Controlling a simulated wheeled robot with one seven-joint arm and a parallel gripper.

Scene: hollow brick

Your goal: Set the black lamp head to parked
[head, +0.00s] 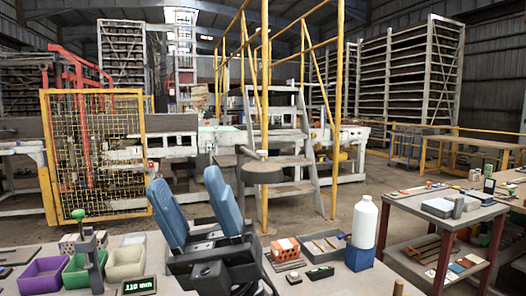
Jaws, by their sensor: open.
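A dark, rounded head (262,172), which looks like the black lamp head, hangs above the bench behind my gripper and to its right. A short beige piece joins it at its upper left. Its mounting is hard to make out against the steps and yellow posts behind. I cannot tell from this view which setting it is in. My gripper (186,179) has two blue fingers on a black body. It is open and empty, pointing up and away over the bench. The fingers are left of the dark head and apart from it in the picture.
Purple (42,279), green (85,270) and beige bins (125,264) stand at the left. An orange hollow brick (286,249), a tray (322,247) and a white bottle (363,225) stand right of my gripper. A side table (420,207) is at the right.

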